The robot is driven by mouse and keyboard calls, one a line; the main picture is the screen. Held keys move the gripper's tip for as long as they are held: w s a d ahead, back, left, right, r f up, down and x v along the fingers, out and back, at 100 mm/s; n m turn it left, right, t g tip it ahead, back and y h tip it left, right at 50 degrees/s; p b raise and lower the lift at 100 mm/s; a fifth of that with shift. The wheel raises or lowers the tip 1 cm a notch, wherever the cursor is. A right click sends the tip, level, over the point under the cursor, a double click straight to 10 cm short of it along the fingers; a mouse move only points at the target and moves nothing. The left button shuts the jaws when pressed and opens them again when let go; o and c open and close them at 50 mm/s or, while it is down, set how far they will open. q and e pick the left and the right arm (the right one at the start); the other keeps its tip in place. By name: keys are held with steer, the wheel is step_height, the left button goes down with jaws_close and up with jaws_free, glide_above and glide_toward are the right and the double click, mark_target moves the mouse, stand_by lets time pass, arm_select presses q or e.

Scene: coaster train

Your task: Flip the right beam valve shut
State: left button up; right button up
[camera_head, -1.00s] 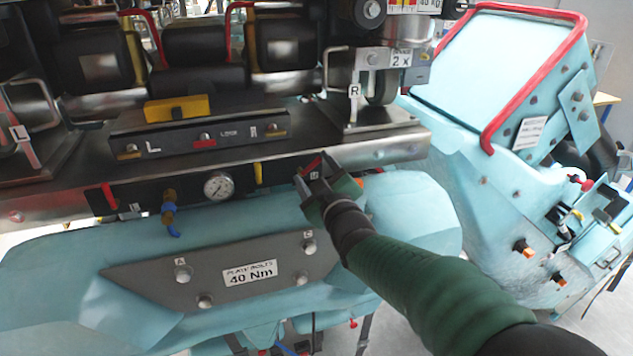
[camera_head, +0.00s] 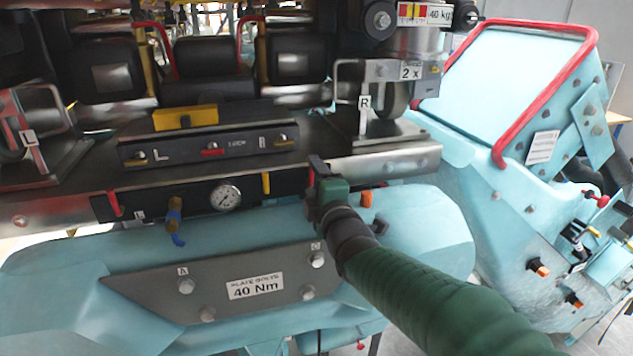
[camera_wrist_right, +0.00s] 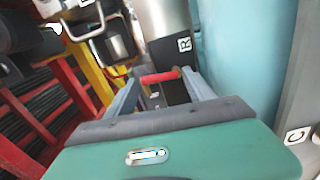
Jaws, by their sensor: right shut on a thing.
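The right beam valve's red lever (camera_wrist_right: 160,77) shows in the right wrist view, lying across between my two fingers beside a black plate marked R (camera_wrist_right: 184,44). My right gripper (camera_wrist_right: 162,88) is shut on this lever. In the head view my right gripper (camera_head: 317,172) is at the right end of the black valve panel and hides nearly all of the lever. The matching left red lever (camera_head: 113,203) hangs down at the panel's left end. My left gripper is not in view.
A pressure gauge (camera_head: 225,197), a yellow lever (camera_head: 266,184) and a brass fitting with a blue handle (camera_head: 174,218) are on the panel left of my gripper. A bolted grey plate (camera_head: 220,285) lies below.

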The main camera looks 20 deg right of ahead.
steer(key=shift+n, duration=0.5)
steer(key=o, duration=1)
steer(key=shift+o, duration=1.2)
steer(key=shift+w, duration=0.1)
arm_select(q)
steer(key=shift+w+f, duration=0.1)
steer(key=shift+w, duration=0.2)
arm_select(e)
steer(key=shift+o, duration=0.6)
steer(key=shift+w+f, duration=0.1)
steer(key=shift+w, duration=0.15)
steer(key=shift+s, duration=0.1)
